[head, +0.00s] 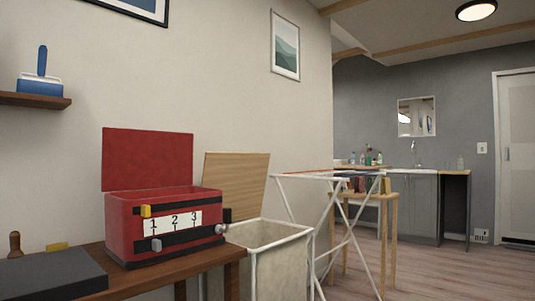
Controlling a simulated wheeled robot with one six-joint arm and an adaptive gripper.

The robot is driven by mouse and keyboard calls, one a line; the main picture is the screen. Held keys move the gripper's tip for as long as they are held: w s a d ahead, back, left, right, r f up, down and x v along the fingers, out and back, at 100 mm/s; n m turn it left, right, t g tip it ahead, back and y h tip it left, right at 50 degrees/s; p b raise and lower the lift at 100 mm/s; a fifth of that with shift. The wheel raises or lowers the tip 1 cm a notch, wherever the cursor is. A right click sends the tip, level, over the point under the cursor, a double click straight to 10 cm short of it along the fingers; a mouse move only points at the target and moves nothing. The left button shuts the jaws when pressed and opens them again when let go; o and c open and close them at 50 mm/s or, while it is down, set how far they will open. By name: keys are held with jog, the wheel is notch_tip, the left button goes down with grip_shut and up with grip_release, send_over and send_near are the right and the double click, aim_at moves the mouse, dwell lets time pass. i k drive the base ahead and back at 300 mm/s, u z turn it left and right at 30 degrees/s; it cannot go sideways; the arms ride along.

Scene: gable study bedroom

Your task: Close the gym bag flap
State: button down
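A red box-shaped body (130,226) stands on the wooden table at the left and seems to be the gym bag. Its flat red flap (147,160) stands upright at the back, open. Its front has black bands, a white strip (172,221) marked 1, 2, 3, a yellow tab (146,211) above the 1 and a grey tab (156,245) on the lower band. The inside is hidden by the front wall. My gripper is not in view.
A dark flat case (50,274) lies left of the bag on the table (190,260). A cream hamper (268,235) with a raised wooden lid (235,178) stands right of the table, beside a white drying rack (348,235). Open floor (440,275) lies at right.

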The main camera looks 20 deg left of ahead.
aim_at(132, 159)
jog(key=z, duration=0.2)
jog(key=i, duration=1.25)
jog(key=u, duration=0.3)
jog(key=i, duration=1.2)
jog(key=u, duration=0.75)
